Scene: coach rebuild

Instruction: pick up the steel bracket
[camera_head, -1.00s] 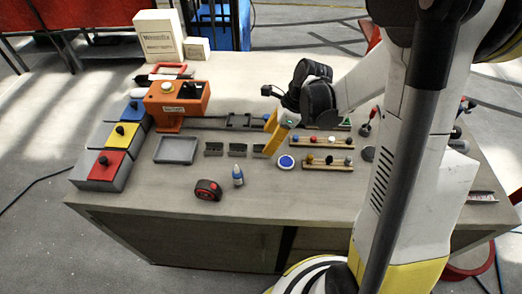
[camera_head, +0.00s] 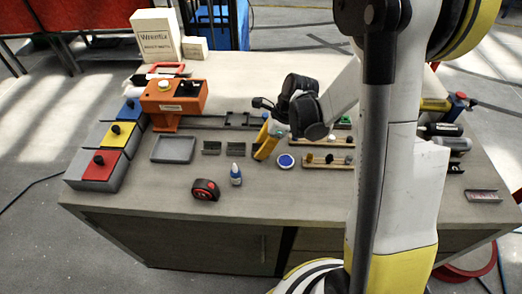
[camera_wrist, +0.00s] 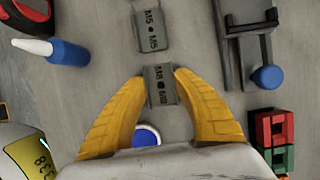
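Small grey metal pieces that look like brackets stand in a row on the workbench. Two show in the head view, the left one (camera_head: 211,148) and the middle one (camera_head: 235,149). In the wrist view, a grey bracket marked M8 (camera_wrist: 161,86) lies between the fingertips of my gripper (camera_wrist: 160,78). In the head view my gripper (camera_head: 262,143) hides this bracket.
A dark rail (camera_wrist: 232,50) and coloured blocks (camera_wrist: 272,138) lie right in the wrist view. The bench front is mostly clear.

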